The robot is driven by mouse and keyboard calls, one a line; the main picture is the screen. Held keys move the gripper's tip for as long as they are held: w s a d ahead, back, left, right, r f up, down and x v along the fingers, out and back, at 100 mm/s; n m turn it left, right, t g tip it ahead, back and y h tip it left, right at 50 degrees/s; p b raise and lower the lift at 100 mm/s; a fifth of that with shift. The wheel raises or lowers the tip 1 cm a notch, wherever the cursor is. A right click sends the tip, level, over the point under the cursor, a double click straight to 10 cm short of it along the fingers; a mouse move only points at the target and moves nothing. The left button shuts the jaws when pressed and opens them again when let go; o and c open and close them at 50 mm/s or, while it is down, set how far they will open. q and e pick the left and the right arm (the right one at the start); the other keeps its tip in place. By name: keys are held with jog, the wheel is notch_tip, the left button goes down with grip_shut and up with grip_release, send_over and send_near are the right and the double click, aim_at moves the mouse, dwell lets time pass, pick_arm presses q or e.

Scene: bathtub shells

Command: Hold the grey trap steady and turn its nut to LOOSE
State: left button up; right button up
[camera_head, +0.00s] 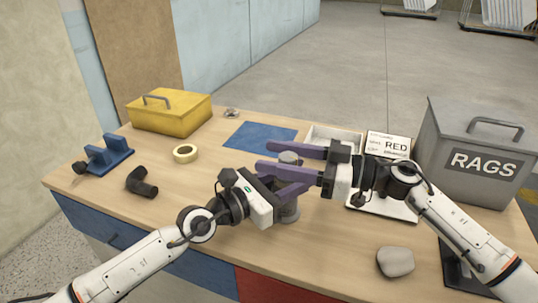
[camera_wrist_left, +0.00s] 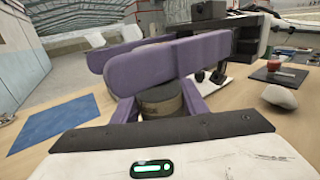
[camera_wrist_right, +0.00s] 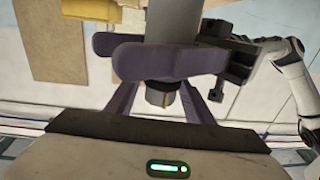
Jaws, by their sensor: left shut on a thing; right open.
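The grey trap stands upright near the front middle of the bench; its grey top (camera_head: 290,157) and lower body (camera_head: 289,213) show between the purple fingers. My left gripper (camera_head: 291,184) is shut on the trap's body, one finger on each side. In the left wrist view a brownish-grey round part (camera_wrist_left: 160,101) shows between its fingers. My right gripper (camera_head: 270,157) is open, its fingers either side of the trap's top, above the left fingers. In the right wrist view the grey cylinder (camera_wrist_right: 158,64) shows past the crossing fingers. The nut's markings are hidden.
A grey RAGS bin (camera_head: 481,150) and a RED card (camera_head: 388,146) are at the right. A grey rounded lump (camera_head: 395,262) lies front right. A blue mat (camera_head: 260,135), yellow box (camera_head: 170,112), tape roll (camera_head: 186,153) and black elbow (camera_head: 141,182) are at back and left.

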jog(key=shift+x, duration=0.9)
jog(key=shift+c, duration=0.5)
jog(key=c, duration=1)
jog(key=shift+o, duration=0.2)
